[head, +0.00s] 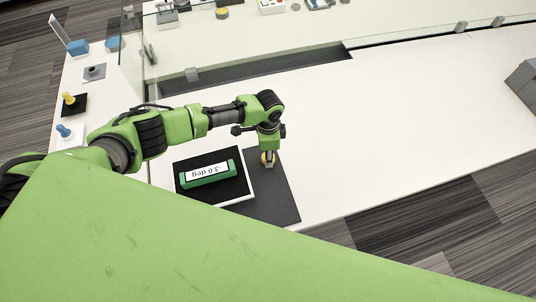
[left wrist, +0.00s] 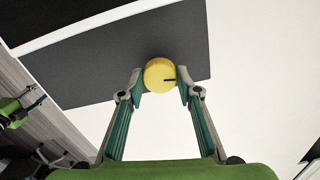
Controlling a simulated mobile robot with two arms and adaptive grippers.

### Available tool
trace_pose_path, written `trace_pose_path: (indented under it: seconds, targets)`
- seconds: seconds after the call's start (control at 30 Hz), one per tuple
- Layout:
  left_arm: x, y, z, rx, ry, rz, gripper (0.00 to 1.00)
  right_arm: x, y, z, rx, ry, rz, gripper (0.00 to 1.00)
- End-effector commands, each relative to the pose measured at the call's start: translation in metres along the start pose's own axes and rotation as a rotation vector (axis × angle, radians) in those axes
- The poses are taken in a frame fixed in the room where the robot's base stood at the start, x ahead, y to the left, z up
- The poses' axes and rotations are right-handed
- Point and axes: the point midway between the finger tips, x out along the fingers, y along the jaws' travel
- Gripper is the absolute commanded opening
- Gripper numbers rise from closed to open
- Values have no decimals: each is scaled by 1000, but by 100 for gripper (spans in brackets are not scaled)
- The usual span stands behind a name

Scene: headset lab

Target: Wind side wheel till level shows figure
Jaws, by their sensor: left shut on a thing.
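The yellow round side wheel (head: 268,161) stands at the edge of the black tilting plate. It also shows in the left wrist view (left wrist: 160,75), with a dark mark pointing right. My left gripper (head: 268,154) reaches down over it, one finger on each side, shut on the wheel; its fingers also show in the left wrist view (left wrist: 160,88). The green level (head: 190,184) lies on the black plate (head: 229,194). Its white display (head: 208,172) appears upside down in the head view and seems to read -3.0 deg. My right gripper is not in view.
A dark grey mat (head: 282,205) lies under the device on the white table (head: 370,140). Yellow (head: 68,98) and blue (head: 63,131) knobs stand at the far left. A glass panel (head: 131,50) stands behind them.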

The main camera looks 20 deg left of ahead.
Motion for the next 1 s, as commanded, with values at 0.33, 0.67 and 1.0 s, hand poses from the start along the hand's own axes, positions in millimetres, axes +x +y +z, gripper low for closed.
trace_pose_path:
  seconds: [0.33, 0.67, 1.0]
  targets:
    - [1, 0, -1, 329, 2, -1, 10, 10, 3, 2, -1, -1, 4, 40]
    - [1, 0, -1, 642, 2, -1, 10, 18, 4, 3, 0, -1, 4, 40]
    - [0, -1, -1, 965, 2, -2, 10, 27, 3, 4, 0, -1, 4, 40]
